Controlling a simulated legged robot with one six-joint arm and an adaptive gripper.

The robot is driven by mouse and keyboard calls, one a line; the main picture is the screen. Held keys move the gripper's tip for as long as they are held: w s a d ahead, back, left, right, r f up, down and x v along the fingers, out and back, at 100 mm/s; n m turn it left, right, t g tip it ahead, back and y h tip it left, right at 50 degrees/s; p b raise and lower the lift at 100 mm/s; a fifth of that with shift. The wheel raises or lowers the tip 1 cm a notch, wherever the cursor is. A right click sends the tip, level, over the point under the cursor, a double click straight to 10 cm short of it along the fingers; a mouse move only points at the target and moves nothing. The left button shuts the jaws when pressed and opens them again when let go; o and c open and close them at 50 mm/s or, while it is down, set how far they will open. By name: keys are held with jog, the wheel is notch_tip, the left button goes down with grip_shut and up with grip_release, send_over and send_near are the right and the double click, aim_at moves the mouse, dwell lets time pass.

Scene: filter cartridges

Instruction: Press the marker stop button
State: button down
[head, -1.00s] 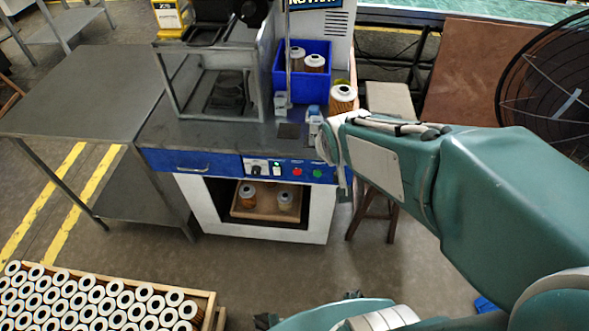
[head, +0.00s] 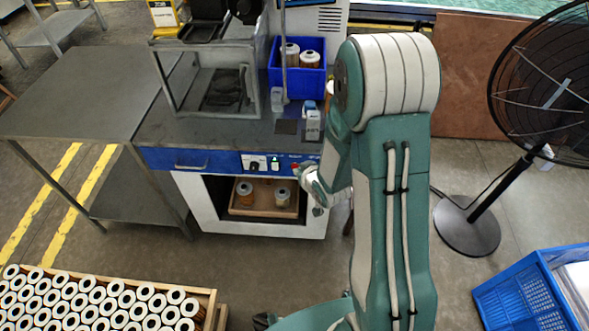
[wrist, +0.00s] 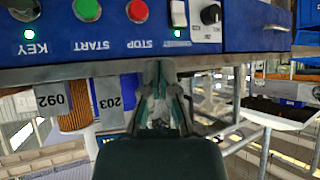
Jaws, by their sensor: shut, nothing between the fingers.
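The marker's blue control panel (wrist: 60,40) fills the top of the wrist view. The red button (wrist: 137,11) with the STOP label is on it, between the green START button (wrist: 87,10) and a white switch (wrist: 178,13). My gripper (wrist: 158,68) is shut and empty, its tips near the panel's edge, a little right of the red button and off it in the picture. In the head view my gripper (head: 299,170) is in front of the panel's right part, and a bit of the red button (head: 294,165) shows beside it. I cannot tell whether the tips touch the panel.
A black knob (wrist: 211,14) is beside the switch. A blue bin (head: 313,72) with cartridges stands on the marker's table. A wooden tray (head: 262,211) with cartridges is in the opening below the panel. A crate of cartridges (head: 212,302) lies front left, a fan (head: 470,225) right.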

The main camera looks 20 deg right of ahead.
aim_at(295, 167)
jog(key=s+a+f+t+y, duration=0.1)
jog(key=s+a+f+y, duration=0.1)
jog(key=f, duration=0.6)
jog(key=shift+s+a+f, duration=0.35)
jog(key=shift+s+a, duration=0.05)
jog(key=shift+s, duration=0.2)
jog(key=w+d, duration=0.2)
jog(key=w, duration=0.6)
jog(key=shift+w+d, duration=0.2)
jog(key=shift+d, duration=0.2)
jog(key=shift+w+d, duration=0.1)
jog(key=shift+w, duration=0.05)
dwell(0.6)
jog(key=shift+w+d+r, duration=0.1)
jog(key=shift+w, duration=0.1)
